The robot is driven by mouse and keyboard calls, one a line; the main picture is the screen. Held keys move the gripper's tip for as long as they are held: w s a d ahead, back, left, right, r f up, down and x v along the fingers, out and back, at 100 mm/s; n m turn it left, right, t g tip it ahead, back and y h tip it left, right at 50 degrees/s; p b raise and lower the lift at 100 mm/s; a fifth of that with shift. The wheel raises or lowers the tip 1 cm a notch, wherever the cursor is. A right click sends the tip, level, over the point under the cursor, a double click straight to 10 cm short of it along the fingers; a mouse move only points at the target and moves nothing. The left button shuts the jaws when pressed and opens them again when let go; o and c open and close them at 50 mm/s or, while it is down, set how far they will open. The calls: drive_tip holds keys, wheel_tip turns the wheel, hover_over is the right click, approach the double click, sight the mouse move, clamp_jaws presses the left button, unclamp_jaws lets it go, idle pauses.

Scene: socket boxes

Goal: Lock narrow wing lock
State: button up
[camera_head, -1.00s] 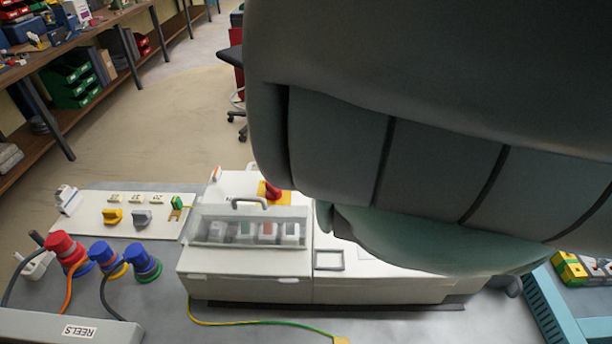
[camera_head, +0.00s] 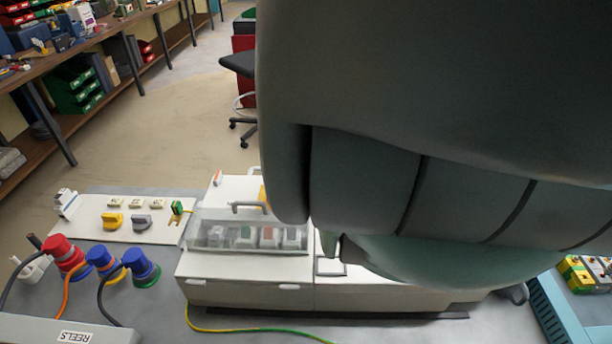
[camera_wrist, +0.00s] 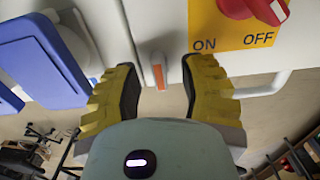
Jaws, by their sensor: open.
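In the wrist view, a narrow upright orange piece in a pale mount (camera_wrist: 158,72), probably the narrow wing lock, sits at the edge of the white box (camera_wrist: 160,22). My gripper (camera_wrist: 159,82) is open, with its yellow ribbed fingers on either side of this piece; there are visible gaps and nothing is held. In the head view, a small orange-tipped piece (camera_head: 217,178) stands at the back left corner of the white box (camera_head: 240,293). There my arm hides much of the box's right part, and my gripper does not show.
A yellow ON/OFF plate (camera_wrist: 232,36) with a red knob (camera_wrist: 268,8) lies right of my fingers. A blue part (camera_wrist: 45,62) is at left. Plugs (camera_head: 102,258) and a switch panel (camera_head: 130,222) stand left of the box, with a cable in front.

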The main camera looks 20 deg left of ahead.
drive_tip(key=shift+f, duration=0.3)
drive_tip(key=shift+o, duration=0.2)
clamp_jaws()
idle(0.3)
